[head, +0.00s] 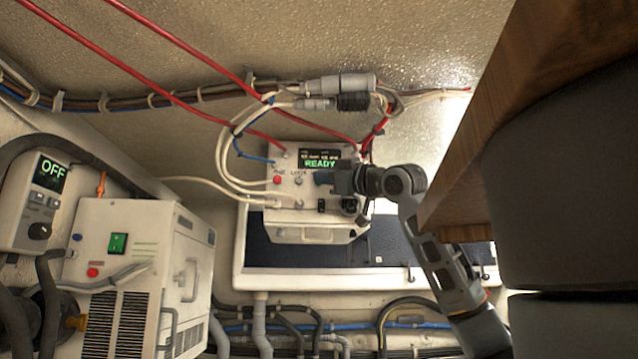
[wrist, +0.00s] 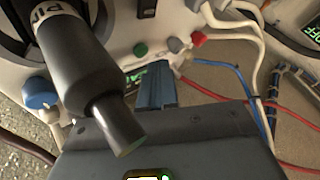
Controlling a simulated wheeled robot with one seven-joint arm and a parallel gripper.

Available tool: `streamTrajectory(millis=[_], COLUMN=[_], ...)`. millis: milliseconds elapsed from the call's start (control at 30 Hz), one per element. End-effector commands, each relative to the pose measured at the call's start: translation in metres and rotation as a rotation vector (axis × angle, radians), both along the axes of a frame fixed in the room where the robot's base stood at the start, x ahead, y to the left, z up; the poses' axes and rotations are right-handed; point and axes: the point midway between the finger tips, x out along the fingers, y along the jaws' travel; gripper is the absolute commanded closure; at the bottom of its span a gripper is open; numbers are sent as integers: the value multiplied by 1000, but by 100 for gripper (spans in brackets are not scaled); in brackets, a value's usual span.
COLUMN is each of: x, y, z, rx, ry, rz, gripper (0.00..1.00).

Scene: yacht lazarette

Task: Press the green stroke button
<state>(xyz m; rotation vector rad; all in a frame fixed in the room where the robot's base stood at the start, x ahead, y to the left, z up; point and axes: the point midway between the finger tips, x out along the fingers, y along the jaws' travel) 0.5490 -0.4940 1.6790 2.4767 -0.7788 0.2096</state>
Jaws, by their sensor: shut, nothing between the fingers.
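The white control box (head: 285,222) is mounted in the middle of the head view, its display reading READY. The fingertips look apart from the green button; the exact gap is hard to tell.
A red button (head: 277,180) is on the panel's left; a blue knob (wrist: 38,92) and a dark cylinder (wrist: 85,70) with partial lettering show in the wrist view. White cables (head: 224,160) loop beside the box. A wooden edge (head: 500,130) stands right of my arm.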

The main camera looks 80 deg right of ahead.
Motion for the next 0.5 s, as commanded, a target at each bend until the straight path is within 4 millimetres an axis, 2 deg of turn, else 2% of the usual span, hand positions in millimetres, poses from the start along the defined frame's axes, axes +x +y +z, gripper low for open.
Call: streamTrajectory(millis=[500], x=[2], y=[-8], z=[0], rx=[0], ry=[0], rz=[0], gripper=[100])
